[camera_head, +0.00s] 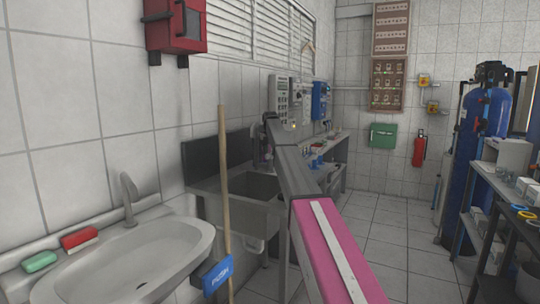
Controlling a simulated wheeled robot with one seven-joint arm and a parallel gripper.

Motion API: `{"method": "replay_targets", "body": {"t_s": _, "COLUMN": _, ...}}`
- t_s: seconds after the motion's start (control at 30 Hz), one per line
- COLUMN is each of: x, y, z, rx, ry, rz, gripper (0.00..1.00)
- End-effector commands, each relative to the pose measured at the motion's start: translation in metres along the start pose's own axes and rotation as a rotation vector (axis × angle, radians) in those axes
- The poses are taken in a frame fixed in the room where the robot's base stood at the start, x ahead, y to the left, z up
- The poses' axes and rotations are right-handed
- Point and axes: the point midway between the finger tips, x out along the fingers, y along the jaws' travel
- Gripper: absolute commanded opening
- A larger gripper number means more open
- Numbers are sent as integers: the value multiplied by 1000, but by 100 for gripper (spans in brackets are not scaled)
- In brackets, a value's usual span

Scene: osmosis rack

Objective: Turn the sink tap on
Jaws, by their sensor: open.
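A white washbasin (175,240) fills the lower left, with a pale tap (129,200) standing upright at its back edge. Farther along the wall is a deep grey sink (245,219) with a dark backsplash (217,158); I cannot clearly make out a tap there. My arm reaches forward from the lower right. My gripper (262,163) is small and dark at its far end, near the far back side of the grey sink, well beyond the washbasin tap. It is open; its fingertips are hard to make out and no held thing shows.
A wooden pole (224,180) with a blue "PUSH" head (213,276) stands before the grey sink. Green (40,262) and red (79,238) items lie on the washbasin rim. A blue tank (485,130) and shelves (510,190) stand right. The tiled floor (390,235) between is clear.

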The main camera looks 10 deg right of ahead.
Motion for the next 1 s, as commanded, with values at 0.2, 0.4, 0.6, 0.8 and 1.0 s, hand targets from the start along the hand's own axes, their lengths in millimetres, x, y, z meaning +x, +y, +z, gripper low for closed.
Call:
{"method": "replay_targets", "body": {"t_s": 0.2, "x": 14, "y": 0, "z": 0, "rx": 0, "ry": -1, "rz": 0, "gripper": 43}}
{"method": "replay_targets", "body": {"t_s": 0.4, "x": 14, "y": 0, "z": 0, "rx": 0, "ry": -1, "rz": 1, "gripper": 43}}
{"method": "replay_targets", "body": {"t_s": 0.6, "x": 14, "y": 0, "z": 0, "rx": 0, "ry": -1, "rz": 0, "gripper": 14}}
{"method": "replay_targets", "body": {"t_s": 0.8, "x": 14, "y": 0, "z": 0, "rx": 25, "ry": 0, "rz": 0, "gripper": 14}}
{"method": "replay_targets", "body": {"t_s": 1.0, "x": 14, "y": 0, "z": 0, "rx": 120, "ry": 0, "rz": 0, "gripper": 14}}
